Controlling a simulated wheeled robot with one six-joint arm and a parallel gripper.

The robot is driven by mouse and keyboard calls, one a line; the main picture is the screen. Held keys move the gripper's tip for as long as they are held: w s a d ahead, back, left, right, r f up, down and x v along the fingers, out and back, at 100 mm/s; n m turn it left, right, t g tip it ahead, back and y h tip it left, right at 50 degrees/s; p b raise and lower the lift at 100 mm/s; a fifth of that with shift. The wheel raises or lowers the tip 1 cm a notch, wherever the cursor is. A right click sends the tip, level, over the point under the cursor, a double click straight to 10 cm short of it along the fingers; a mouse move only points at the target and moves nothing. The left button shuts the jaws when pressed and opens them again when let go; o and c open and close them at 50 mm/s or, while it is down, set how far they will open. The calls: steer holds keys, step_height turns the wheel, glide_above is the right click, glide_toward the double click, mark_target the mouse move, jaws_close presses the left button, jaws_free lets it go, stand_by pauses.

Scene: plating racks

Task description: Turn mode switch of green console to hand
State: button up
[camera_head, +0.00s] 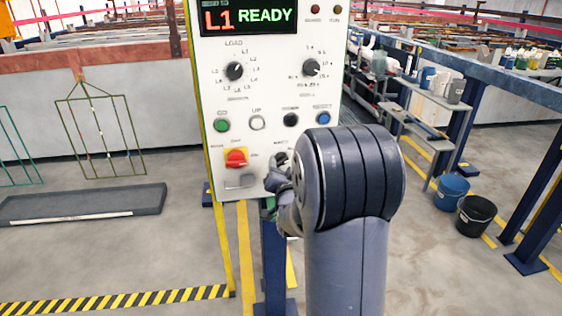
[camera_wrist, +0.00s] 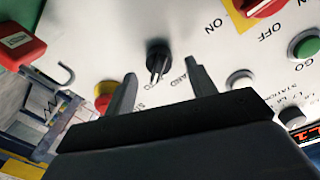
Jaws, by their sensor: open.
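The console (camera_head: 274,145) has a white front panel in the head view, and this panel (camera_wrist: 100,40) fills much of the wrist view. A black switch knob (camera_wrist: 157,56) with a narrow raised grip sits on the panel, with partly hidden lettering beside it. My gripper (camera_wrist: 160,76) is open, with its two fingers on either side of this knob in the picture. I cannot tell whether they touch it. In the head view my gripper (camera_head: 277,173) is at the panel's lower right and hides the switch. The knob's set position is unclear.
A red main switch (camera_head: 235,158) on a yellow plate is left of my gripper. A row of buttons, with a green one (camera_head: 222,125), and two black dials lie above. Buckets (camera_head: 452,190) stand on the right floor.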

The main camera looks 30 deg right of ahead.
mark_target(282, 160)
steer(key=shift+x, duration=1.3)
steer(key=c, duration=1)
